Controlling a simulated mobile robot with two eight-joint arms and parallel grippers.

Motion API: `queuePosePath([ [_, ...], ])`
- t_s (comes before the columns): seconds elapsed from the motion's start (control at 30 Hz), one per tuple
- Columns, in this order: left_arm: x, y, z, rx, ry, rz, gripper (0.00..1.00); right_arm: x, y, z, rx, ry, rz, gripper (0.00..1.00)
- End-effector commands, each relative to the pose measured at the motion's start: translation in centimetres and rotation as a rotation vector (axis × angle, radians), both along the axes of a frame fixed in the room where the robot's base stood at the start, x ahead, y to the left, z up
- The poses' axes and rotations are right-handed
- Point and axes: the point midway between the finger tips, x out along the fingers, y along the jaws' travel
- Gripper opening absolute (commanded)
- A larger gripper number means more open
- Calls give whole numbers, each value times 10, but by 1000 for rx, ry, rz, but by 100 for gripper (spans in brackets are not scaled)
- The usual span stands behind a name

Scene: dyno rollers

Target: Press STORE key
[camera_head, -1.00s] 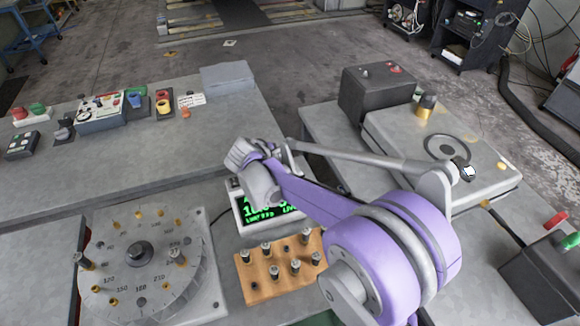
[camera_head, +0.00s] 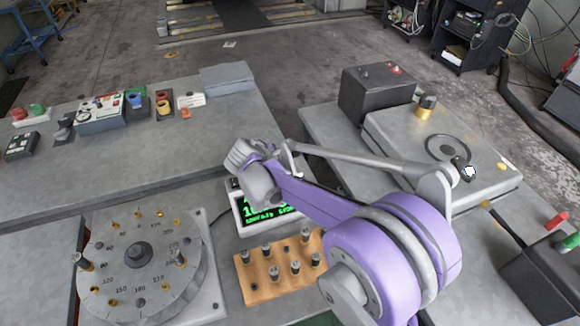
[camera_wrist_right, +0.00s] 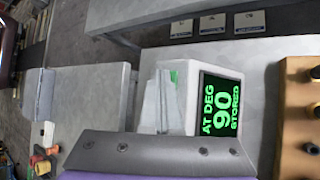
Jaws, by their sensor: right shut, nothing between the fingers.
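The readout box (camera_head: 239,217) stands behind the peg block, partly hidden by my right arm in the head view. Its black screen (camera_wrist_right: 221,106) shows green text in the right wrist view, reading "AT DEG 90 STORED". A small green key (camera_wrist_right: 174,77) shows on the box beside the screen; no key label is readable. My right gripper (camera_wrist_right: 157,100) is shut and empty, with its fingers over the key side of the box, close to the green key. I cannot tell whether they touch it. In the head view, my right wrist hides the fingertips. My left gripper is not in view.
A round degree dial (camera_head: 137,255) with pegs stands left of the box. A wooden block (camera_head: 262,289) with several pegs sits in front. A flat grey unit (camera_head: 395,140) and a dark box (camera_head: 366,90) are at right.

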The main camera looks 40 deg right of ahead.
Motion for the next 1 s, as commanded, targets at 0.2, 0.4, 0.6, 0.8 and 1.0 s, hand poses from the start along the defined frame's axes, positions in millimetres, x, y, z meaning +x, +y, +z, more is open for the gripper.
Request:
queuePosePath([
  [0.2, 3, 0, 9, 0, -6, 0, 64, 1, 0, 13, 0, -1, -1, 0],
  [0.4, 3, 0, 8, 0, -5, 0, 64, 0, 0, 13, 0, 0, 0, 0],
  [0.6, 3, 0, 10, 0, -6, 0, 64, 0, 0, 15, 0, 0, 0, 0],
  [0.8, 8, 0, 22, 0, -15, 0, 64, 1, 0, 32, 0, -2, -1, 0],
  [1.0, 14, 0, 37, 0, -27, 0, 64, 1, 0, 53, 0, -3, -1, 0],
])
